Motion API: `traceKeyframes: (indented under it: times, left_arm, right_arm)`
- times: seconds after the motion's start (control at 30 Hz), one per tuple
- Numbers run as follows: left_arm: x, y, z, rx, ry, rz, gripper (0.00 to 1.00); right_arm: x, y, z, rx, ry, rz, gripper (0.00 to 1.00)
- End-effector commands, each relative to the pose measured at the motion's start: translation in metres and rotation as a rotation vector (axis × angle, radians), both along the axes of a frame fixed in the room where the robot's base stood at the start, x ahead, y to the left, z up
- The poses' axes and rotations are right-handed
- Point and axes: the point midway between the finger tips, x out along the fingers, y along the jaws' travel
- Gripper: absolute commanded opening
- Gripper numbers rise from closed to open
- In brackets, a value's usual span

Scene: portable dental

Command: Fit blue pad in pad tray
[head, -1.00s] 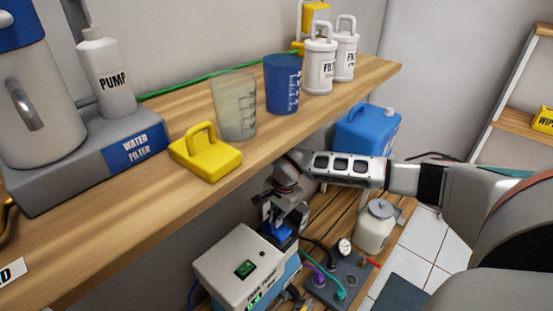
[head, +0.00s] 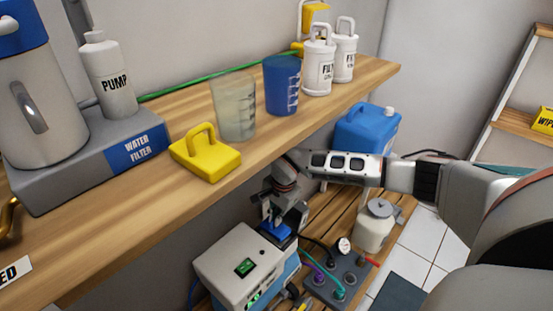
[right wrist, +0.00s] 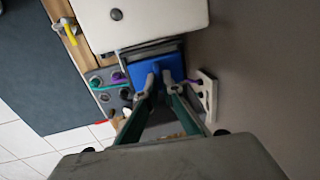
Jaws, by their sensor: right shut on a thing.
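The blue pad (right wrist: 158,70) is in the right wrist view, between the fingertips of my right gripper (right wrist: 160,82), which is shut on it. In the head view the blue pad (head: 279,229) shows just below the right gripper (head: 280,214), beside the white machine. A dark-edged holder (right wrist: 140,50) frames the pad's far edge in the wrist view; it may be the pad tray. I cannot tell whether the pad is seated in it or just above it. My left gripper is out of view.
The white machine (head: 238,262) stands left of the pad. A grey hose panel (head: 338,278) and a white jar (head: 375,226) are to the right. The wooden shelf (head: 150,215) overhangs at left, with a yellow handled block (head: 205,158) near its edge.

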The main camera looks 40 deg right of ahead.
Motion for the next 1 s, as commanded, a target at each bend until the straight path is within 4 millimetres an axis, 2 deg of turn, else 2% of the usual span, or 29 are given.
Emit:
traceKeyframes:
  times: [1.0]
  left_arm:
    - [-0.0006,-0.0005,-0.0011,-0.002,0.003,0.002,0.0]
  right_arm:
    - [0.0009,0.0,-0.0059,0.0,-0.001,0.0,0.0]
